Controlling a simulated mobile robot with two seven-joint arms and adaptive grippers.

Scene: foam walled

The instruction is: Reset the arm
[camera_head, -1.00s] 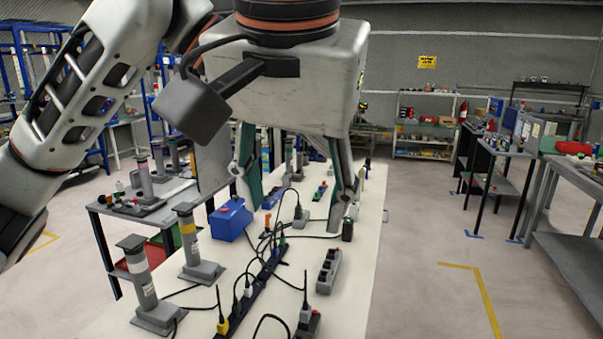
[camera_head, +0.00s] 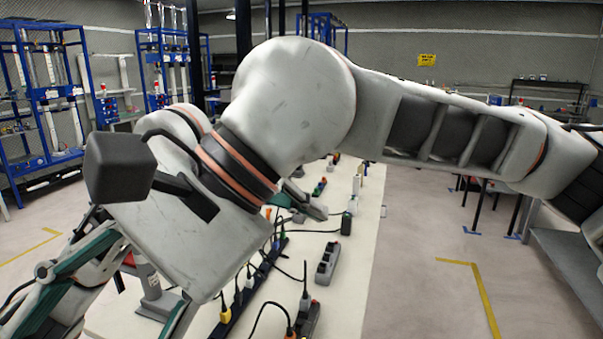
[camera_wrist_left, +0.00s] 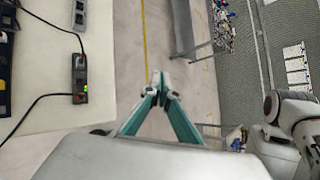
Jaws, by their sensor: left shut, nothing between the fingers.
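My left gripper (camera_head: 90,290) is at the lower left of the head view, its pale body angled down and left with teal-and-grey fingers below it. The fingers run toward the picture's lower edge, so the head view does not show their tips. In the left wrist view the gripper (camera_wrist_left: 160,78) is shut, its two teal fingers meeting at the tips with nothing between them. A large pale arm (camera_head: 300,105) bends across the middle of the head view and reaches the right edge.
The white table (camera_head: 345,300) carries a grey socket block (camera_head: 328,263), a black power strip (camera_head: 262,275) and loose cables. The arm hides much of its left side. Blue racks (camera_head: 45,100) stand at the left. Floor with a yellow line (camera_head: 484,300) is open at the right.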

